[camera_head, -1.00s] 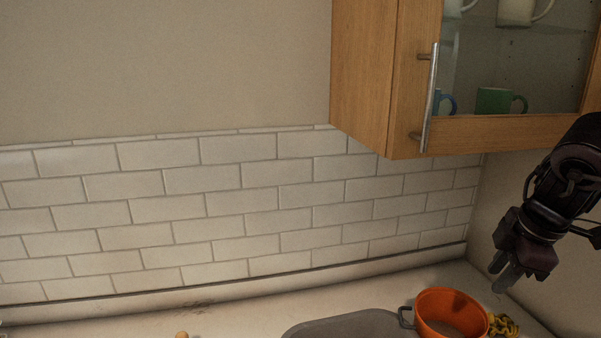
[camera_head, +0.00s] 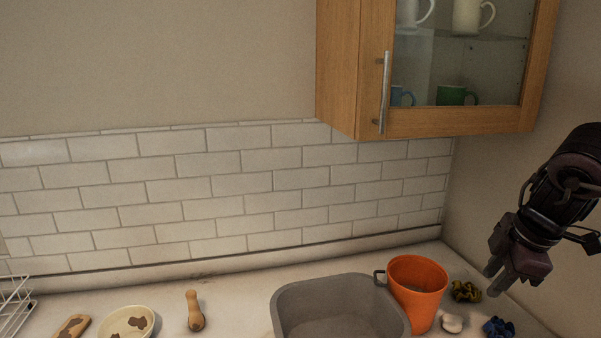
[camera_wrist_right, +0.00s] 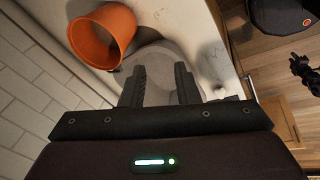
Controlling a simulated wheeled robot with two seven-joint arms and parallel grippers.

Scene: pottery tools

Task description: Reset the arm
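My right gripper (camera_head: 497,283) hangs at the right side of the head view, above the counter and to the right of the orange bucket. In the right wrist view, its two fingers (camera_wrist_right: 160,88) stand apart with nothing between them, so it is open and empty. Part of its arm enters from the right edge of the head view. My left gripper does not show in the head view. A dark arm-like shape (camera_wrist_right: 303,68) at the right edge of the right wrist view is too small to read.
An orange bucket (camera_head: 418,290) stands beside a grey sink basin (camera_head: 300,295). Yellow (camera_head: 466,291) and blue (camera_head: 498,327) crumpled items and a white lump (camera_head: 452,323) lie nearby. A bowl (camera_head: 127,323), wooden tool (camera_head: 194,312) and rack (camera_head: 14,305) sit left. A glass-door cabinet (camera_head: 345,75) hangs above.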

